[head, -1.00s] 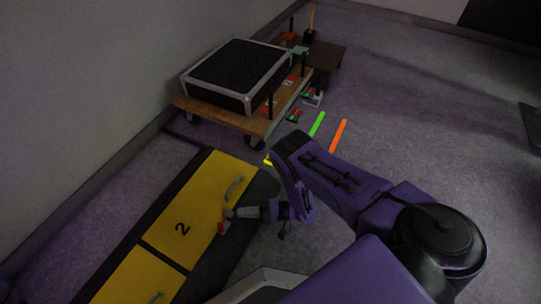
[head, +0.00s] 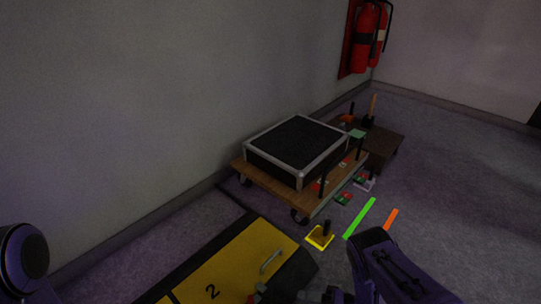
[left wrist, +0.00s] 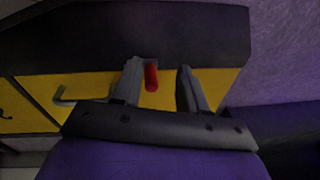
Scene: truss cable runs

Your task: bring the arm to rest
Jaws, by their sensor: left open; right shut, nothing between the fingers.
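My right arm (head: 385,265) comes in at the bottom right of the head view.
A wooden dolly (head: 270,187) carries a black case (head: 297,145) along the wall. A dark low platform (head: 385,145) stands behind it. Fire extinguishers (head: 369,38) hang at the back. Floor at right is clear.

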